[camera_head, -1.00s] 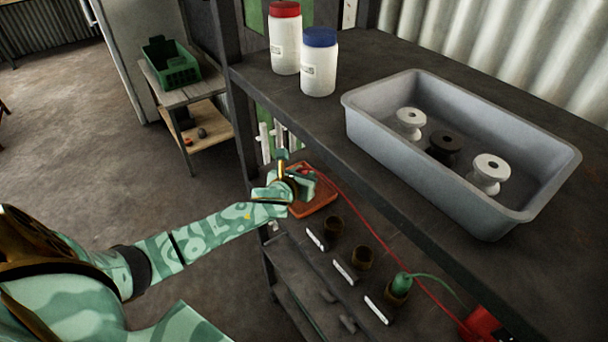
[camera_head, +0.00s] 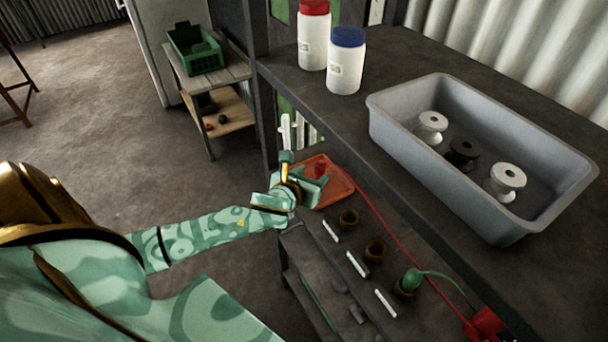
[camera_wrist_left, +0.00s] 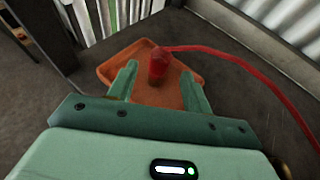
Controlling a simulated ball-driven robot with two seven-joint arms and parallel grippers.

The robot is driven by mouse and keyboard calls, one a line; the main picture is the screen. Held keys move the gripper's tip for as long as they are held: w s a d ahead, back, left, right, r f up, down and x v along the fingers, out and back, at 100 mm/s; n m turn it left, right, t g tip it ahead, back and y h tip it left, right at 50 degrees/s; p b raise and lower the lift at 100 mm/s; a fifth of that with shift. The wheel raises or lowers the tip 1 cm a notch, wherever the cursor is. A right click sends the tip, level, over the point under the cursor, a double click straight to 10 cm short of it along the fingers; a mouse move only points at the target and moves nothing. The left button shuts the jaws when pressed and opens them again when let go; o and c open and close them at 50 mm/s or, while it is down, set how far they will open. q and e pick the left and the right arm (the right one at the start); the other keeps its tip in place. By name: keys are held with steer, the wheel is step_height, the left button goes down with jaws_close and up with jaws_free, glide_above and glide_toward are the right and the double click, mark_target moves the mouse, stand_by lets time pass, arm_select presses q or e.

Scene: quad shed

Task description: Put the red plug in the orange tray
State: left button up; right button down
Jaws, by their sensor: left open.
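The red plug (camera_wrist_left: 157,62) stands in the orange tray (camera_wrist_left: 181,92) in the left wrist view, with its red cable running off to the right. In the head view the red plug (camera_head: 320,170) shows small over the orange tray (camera_head: 338,188). My left gripper (camera_head: 310,178) is at the near edge of the tray. In the left wrist view its two fingers (camera_wrist_left: 158,84) are apart on either side of the plug's near side, with a gap around it. The plug's lower end is brownish. My right gripper is not in view.
On the lower shelf are several brown sockets (camera_head: 374,250) with white labels, one holding a green plug (camera_head: 412,280). A red box (camera_head: 487,325) sits at the cable's end. The upper shelf (camera_head: 400,60) overhangs, bearing a grey tub (camera_head: 480,207) of spools and two white jars (camera_head: 345,65).

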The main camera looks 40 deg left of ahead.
arm_select(q)
steer(key=shift+p+v, duration=0.3)
steer(key=shift+v, duration=1.85)
